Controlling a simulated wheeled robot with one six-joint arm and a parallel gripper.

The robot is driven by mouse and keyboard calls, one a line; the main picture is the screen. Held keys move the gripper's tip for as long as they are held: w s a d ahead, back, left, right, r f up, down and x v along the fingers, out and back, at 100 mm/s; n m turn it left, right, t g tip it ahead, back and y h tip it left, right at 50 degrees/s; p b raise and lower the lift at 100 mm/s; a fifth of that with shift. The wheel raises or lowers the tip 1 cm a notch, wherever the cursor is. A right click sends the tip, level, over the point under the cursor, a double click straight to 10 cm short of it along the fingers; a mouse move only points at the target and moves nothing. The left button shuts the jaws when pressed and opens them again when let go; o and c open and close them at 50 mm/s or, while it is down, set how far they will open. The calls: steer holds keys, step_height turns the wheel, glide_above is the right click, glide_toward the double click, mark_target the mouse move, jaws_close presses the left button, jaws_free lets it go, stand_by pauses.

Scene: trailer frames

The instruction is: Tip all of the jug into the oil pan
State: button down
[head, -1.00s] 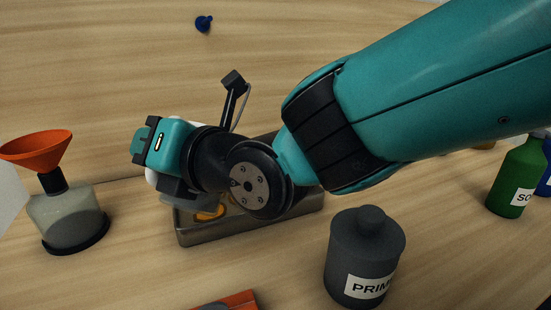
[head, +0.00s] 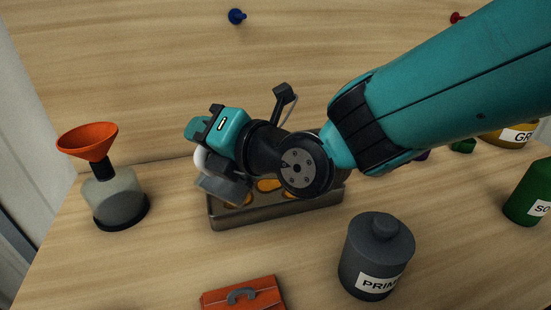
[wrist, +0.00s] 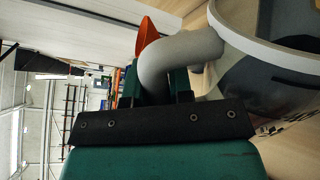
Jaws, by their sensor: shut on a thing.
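My gripper (wrist: 168,88) is shut on the pale grey handle (wrist: 180,52) of the jug (wrist: 262,48). In the wrist view the jug's rim and part of its inside show at the upper right; how much it holds I cannot tell. In the head view the jug is mostly hidden behind my wrist, with a bit of white (head: 203,160) showing beside it. The oil pan (head: 278,215) is a shallow metal tray directly below my gripper. Amber patches (head: 268,184) lie in it. The pan's middle is partly hidden by my arm.
A clear flask with an orange funnel (head: 88,142) stands left of the pan. A dark grey primer bottle (head: 377,255) stands at front right, and a red toolbox-like item (head: 243,294) at the front. Green (head: 530,195) and yellow containers stand at right. Wooden tabletop is free between pan and flask.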

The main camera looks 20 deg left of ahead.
steer(key=shift+w+d+r+m+p, duration=0.2)
steer(key=shift+w+m+p, duration=0.4)
steer(key=shift+p, duration=0.65)
steer(key=shift+w+d+r+m+p, duration=0.15)
steer(key=shift+w+m+p, duration=0.4)
steer(key=shift+p, duration=0.7)
steer(key=shift+w+f+g, duration=0.1)
steer(key=shift+w+g, duration=0.05)
steer(key=shift+g, duration=0.15)
steer(key=shift+w+p, duration=0.1)
steer(key=shift+p, duration=0.25)
